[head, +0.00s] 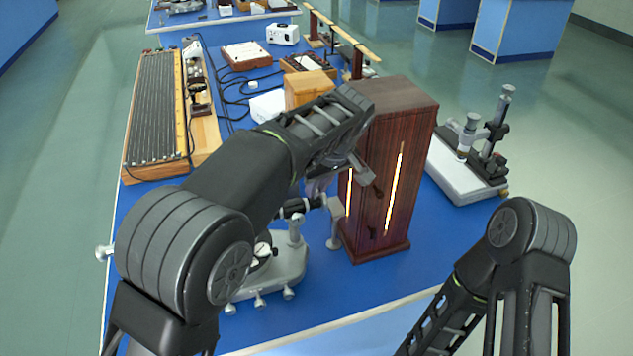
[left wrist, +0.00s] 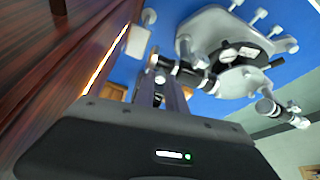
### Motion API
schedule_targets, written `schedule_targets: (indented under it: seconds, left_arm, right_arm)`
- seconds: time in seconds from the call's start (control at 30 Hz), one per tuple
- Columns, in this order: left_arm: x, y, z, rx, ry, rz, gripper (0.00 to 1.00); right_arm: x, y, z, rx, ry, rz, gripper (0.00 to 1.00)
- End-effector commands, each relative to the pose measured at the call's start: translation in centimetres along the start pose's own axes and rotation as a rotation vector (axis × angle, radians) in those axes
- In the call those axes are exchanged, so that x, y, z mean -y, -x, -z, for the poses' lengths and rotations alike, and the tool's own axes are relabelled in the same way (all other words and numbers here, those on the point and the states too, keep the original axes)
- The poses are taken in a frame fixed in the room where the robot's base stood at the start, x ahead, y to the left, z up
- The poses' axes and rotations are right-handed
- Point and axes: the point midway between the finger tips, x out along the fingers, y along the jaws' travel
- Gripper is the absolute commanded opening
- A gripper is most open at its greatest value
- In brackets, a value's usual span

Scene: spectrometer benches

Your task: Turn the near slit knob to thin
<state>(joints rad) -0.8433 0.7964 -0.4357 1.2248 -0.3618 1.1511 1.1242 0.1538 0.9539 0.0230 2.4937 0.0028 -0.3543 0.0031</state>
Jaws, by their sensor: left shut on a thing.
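The near spectrometer (head: 270,265) is a grey instrument with a dark horizontal tube (head: 292,209), standing on the blue bench in front of the dark wooden lamp box (head: 388,160). My left gripper (head: 320,188) reaches down between them at the slit end of the tube. In the left wrist view my fingers (left wrist: 158,88) are close together at the end of the tube (left wrist: 188,74). They are shut on the small slit knob, which they mostly hide. Its setting cannot be read. My right arm shows at the lower right; its gripper is out of view.
The lamp box, with bright slits, stands close beside my left gripper. A small grey stand (head: 334,232) is between box and tube. A white-based instrument (head: 465,175) is at right; a long ribbed rheostat (head: 157,110) is at far left. The front right bench corner is clear.

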Motion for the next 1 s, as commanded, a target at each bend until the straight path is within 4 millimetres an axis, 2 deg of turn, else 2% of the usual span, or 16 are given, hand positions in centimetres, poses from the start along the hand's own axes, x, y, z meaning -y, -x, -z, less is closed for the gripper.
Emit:
schedule_targets:
  seconds: [0.2,0.63,0.67,0.9,1.0]
  left_arm:
    - [-0.13,0.09,0.03,0.000,0.056,0.021,0.00]
    - [-0.11,0.04,0.00,0.000,0.065,0.025,0.00]
    - [-0.11,0.04,0.01,0.000,0.065,0.025,0.18]
    - [-0.09,0.01,0.00,0.001,0.064,0.026,0.38]
    - [-0.09,0.01,0.00,0.001,0.064,0.026,0.38]
  right_arm:
    - [0.08,0.30,-0.04,0.001,-0.001,-0.001,0.36]
    - [0.08,0.30,-0.06,0.001,-0.001,-0.001,0.36]
    - [0.08,0.30,-0.06,0.002,-0.001,-0.001,0.36]
    - [0.08,0.30,-0.06,0.001,-0.001,-0.001,0.36]
    - [0.08,0.30,-0.07,0.002,-0.001,-0.001,0.36]
